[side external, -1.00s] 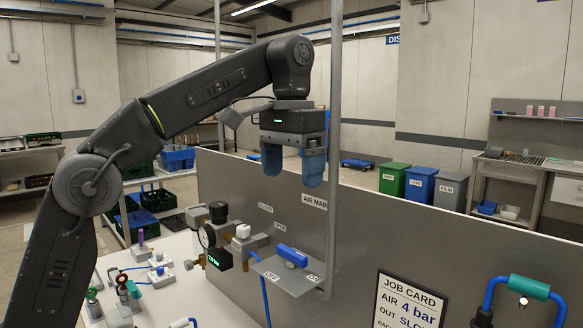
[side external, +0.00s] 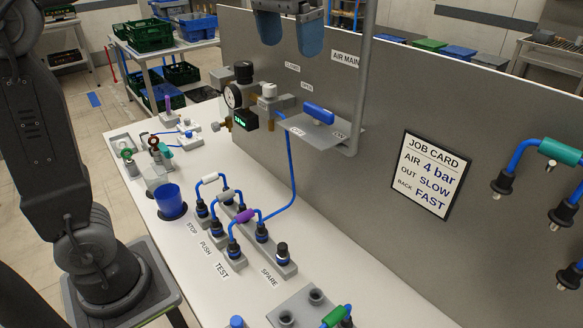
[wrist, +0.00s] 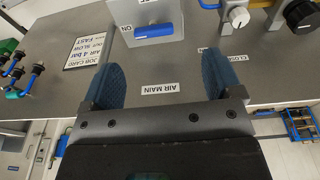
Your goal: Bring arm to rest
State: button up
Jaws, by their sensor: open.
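My gripper (side external: 290,36) is at the top edge of the side view, its two blue fingers pointing down, apart, with nothing between them. It hangs in the air by the grey panel (side external: 400,115), left of the AIR MAIN label (side external: 345,58) and above the blue lever (side external: 318,113). The lever sits on a grey bracket (side external: 335,136) with small labels. In the wrist view my gripper (wrist: 163,82) has its fingers wide apart, and the blue lever (wrist: 158,31) lies beyond them near an ON label.
A regulator with a gauge (side external: 233,96) stands left of the lever. A blue hose (side external: 291,175) runs down to fittings on the white bench (side external: 330,225). A blue cup (side external: 170,200) stands on the bench. A vertical grey pipe (side external: 362,80) passes right of my gripper.

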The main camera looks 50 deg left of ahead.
jog(key=s+a+f+t, duration=0.2)
jog(key=s+f+t, duration=0.1)
jog(key=s+f, duration=1.2)
notch_tip(320, 180, down, 3)
jog(key=shift+s+a+f+t, duration=0.15)
jog(key=shift+a+f+t, duration=0.05)
jog(key=shift+a+t, duration=0.2)
